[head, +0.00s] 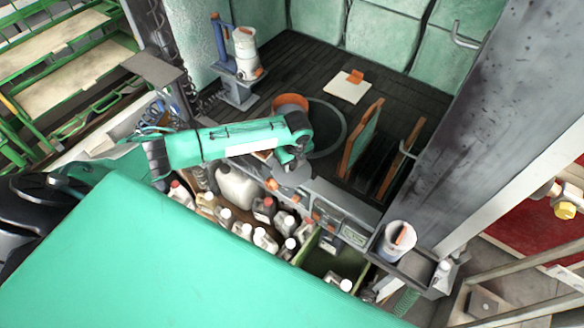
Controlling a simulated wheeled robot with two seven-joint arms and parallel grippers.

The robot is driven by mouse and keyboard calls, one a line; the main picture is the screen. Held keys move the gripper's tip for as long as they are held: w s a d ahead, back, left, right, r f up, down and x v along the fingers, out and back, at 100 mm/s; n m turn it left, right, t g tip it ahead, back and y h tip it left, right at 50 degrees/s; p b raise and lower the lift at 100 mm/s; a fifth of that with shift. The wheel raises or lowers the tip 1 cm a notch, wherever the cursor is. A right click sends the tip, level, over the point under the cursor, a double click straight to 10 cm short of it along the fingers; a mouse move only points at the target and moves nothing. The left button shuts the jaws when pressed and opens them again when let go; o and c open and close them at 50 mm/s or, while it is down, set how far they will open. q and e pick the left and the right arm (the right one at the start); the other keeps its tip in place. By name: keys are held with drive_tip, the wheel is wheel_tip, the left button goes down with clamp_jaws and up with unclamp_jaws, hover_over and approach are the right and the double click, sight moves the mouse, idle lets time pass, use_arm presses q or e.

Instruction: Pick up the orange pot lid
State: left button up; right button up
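A round orange piece (290,102), which looks like the orange pot lid, shows on the dark bench just beyond my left wrist. Its near part is hidden by my arm. A dark round form with a grey rim (338,144) lies beside it to the right, partly covered by my arm. My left arm reaches in from the left, and my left gripper (291,163) is at its end, nearer the camera than the orange piece and apart from it in the picture. Its fingers are too small and dark to read. My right gripper is not in view.
Several bottles (265,240) stand on a lower shelf at the front. Two orange-edged upright boards (361,140) stand right of the round form. A white board (346,88) lies behind. A white canister (246,53) stands back left; a cup (396,241) sits front right.

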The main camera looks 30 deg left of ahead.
use_arm(q)
drive_tip(key=c, duration=0.6)
clamp_jaws()
drive_tip(key=shift+r, duration=0.1)
